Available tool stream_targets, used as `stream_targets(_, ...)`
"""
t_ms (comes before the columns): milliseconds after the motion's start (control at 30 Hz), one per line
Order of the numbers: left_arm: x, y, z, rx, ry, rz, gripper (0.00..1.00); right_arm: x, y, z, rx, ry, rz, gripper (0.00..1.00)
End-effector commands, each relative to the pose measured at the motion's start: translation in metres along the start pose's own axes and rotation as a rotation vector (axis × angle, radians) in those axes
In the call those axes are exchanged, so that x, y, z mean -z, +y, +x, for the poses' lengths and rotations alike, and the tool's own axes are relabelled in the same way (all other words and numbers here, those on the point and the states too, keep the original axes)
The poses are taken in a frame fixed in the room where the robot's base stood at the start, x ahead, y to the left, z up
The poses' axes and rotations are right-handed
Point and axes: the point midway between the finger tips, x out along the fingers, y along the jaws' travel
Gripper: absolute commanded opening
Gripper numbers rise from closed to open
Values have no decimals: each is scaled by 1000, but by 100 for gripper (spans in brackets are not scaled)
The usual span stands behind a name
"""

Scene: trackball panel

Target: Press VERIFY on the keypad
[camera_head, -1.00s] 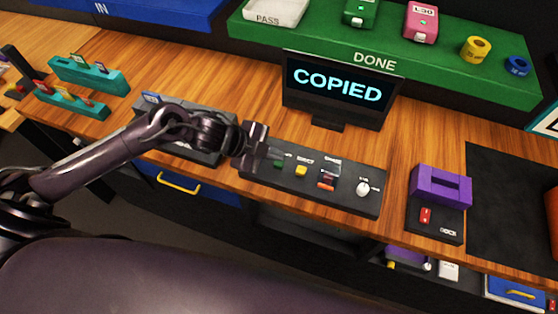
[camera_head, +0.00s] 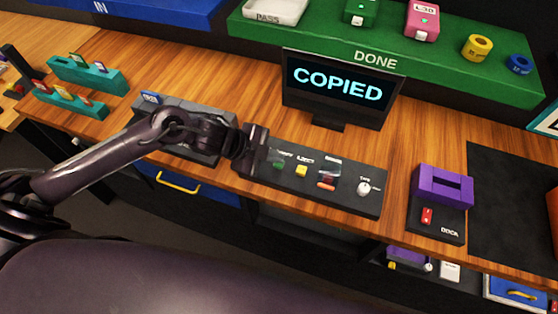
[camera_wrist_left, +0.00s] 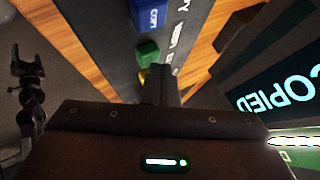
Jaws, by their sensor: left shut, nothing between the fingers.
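The keypad is a dark panel (camera_head: 340,201) on the wooden bench. It carries a green button (camera_head: 279,166), a yellow button (camera_head: 301,171), an orange-red switch (camera_head: 326,186) and a white ball (camera_head: 363,188). My left gripper (camera_head: 266,163) is shut and empty at the panel's left end, close beside the green button. In the left wrist view its fingers (camera_wrist_left: 160,84) overlap the yellow button (camera_wrist_left: 142,75), with the green button (camera_wrist_left: 147,53) and a blue one marked COPY (camera_wrist_left: 149,14) beyond. White VERIFY lettering (camera_wrist_left: 178,38) runs beside the green button. Contact cannot be told.
A monitor (camera_head: 340,86) reading COPIED stands behind the panel. A grey device (camera_head: 190,110) sits to its left behind my arm. A purple block (camera_head: 441,186) on a dock stands to the right. A green DONE shelf (camera_head: 450,75) runs along the back.

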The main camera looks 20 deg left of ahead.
Motion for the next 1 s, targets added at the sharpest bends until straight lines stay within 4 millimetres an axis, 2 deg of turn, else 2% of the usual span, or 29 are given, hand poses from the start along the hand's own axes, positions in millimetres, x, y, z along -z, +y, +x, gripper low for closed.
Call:
stream_targets(567, -4, 4, 6, -1, 0, -1, 0, 0, 0, 5, 0, 0, -1, 80)
stream_targets(1000, -1, 2, 1, -2, -1, -1, 0, 0, 2, -1, -2, 0, -1, 80)
